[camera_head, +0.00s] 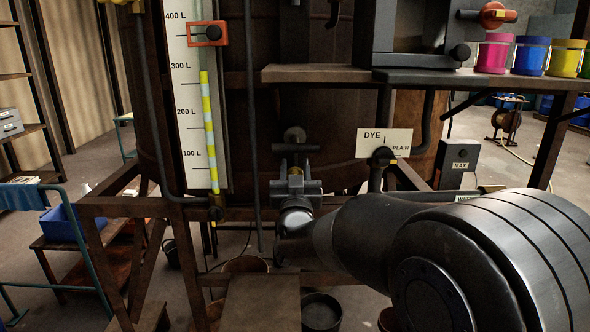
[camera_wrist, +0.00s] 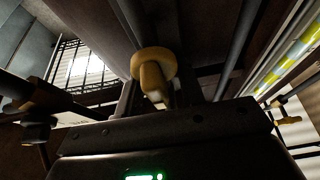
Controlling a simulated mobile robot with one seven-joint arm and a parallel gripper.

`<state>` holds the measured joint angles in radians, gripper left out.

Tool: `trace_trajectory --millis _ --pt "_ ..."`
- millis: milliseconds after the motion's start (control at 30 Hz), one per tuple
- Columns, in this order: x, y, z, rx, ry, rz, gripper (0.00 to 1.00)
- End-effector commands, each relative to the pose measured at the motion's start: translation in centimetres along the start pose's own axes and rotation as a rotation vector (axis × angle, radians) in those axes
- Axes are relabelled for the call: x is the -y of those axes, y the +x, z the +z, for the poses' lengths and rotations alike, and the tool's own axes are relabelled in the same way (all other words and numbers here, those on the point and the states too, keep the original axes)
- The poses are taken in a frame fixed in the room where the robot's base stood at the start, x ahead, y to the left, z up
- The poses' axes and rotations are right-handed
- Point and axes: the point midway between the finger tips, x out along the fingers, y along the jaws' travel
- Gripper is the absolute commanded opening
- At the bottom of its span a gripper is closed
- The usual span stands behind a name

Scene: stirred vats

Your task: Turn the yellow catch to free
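The yellow catch (camera_wrist: 152,72) shows in the middle of the wrist view as a round yellow collar with a stubby lever hanging toward me. My gripper (camera_head: 295,180) is below a dark pipe fitting on the front of the vat. In the wrist view my gripper (camera_wrist: 154,98) has dark fingers on either side of the lever, seemingly with a narrow gap, so it looks open. Contact cannot be made out.
A level scale (camera_head: 185,120) with a yellow-striped tube stands left of the gripper. A DYE/PLAIN sign (camera_head: 384,142) and its dark knob are to the right, near my arm. A shelf with coloured pots (camera_head: 530,55) is at upper right. Rusty frame beams (camera_head: 135,207) cross below.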

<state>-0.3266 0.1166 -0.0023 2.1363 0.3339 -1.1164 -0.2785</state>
Motion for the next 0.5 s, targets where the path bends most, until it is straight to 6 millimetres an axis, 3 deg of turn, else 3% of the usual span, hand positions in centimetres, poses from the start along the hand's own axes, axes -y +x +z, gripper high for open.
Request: trace_trajectory --millis 367,500 --pt "0.0 -0.03 -0.01 0.0 0.0 0.0 0.08" --pt "0.0 -0.04 0.01 0.0 -0.003 -0.001 0.08"
